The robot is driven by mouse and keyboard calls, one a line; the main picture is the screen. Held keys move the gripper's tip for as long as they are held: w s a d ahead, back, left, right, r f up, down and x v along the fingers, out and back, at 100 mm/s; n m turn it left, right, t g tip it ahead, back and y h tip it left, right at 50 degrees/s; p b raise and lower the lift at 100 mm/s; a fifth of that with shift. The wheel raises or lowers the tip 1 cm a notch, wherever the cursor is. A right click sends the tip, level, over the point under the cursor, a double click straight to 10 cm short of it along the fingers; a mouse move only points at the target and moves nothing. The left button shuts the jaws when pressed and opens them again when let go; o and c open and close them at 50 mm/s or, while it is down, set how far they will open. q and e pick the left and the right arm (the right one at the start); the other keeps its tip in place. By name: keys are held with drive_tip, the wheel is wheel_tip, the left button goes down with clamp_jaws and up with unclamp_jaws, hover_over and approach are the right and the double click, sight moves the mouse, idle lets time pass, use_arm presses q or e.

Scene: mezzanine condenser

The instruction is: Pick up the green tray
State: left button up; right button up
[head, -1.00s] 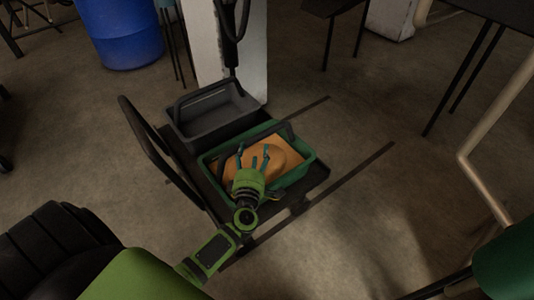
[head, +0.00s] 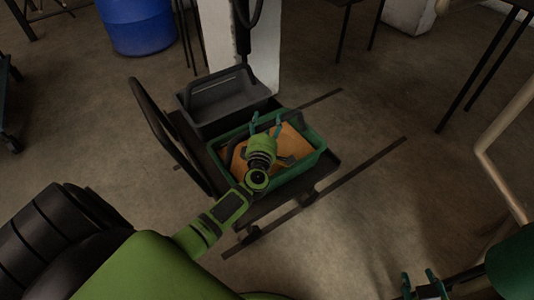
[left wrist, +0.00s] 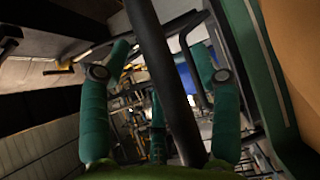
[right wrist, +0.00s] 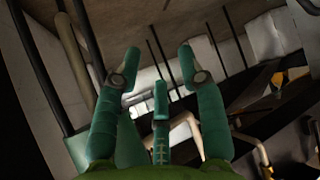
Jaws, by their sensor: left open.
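The green tray (head: 308,166) sits on a dark flat cart, with a dark arched handle (left wrist: 165,75) over it and orange-brown contents (head: 289,141) inside. My left gripper (head: 266,122) is over the tray, fingers pointing to its far side. In the left wrist view the fingers (left wrist: 158,60) are apart and the dark handle bar crosses between them, not clamped. The tray's green wall (left wrist: 262,65) shows at the right there. My arm hides part of the tray. My right gripper (head: 420,284) is open and empty at the bottom right, away from the tray; it also shows in the right wrist view (right wrist: 158,62).
A grey tray (head: 225,100) with a handle stands behind the green one on the cart. The cart's dark push handle (head: 160,130) rises at left. A white pillar (head: 262,55) and blue barrel (head: 142,25) stand behind. Open floor (head: 400,190) lies to the right.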

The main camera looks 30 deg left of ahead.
use_arm(q)
clamp_jaws()
drive_tip(key=shift+w+a+r, duration=0.1)
drive_tip(key=shift+w+r, duration=0.1)
drive_tip(key=shift+r, duration=0.15)
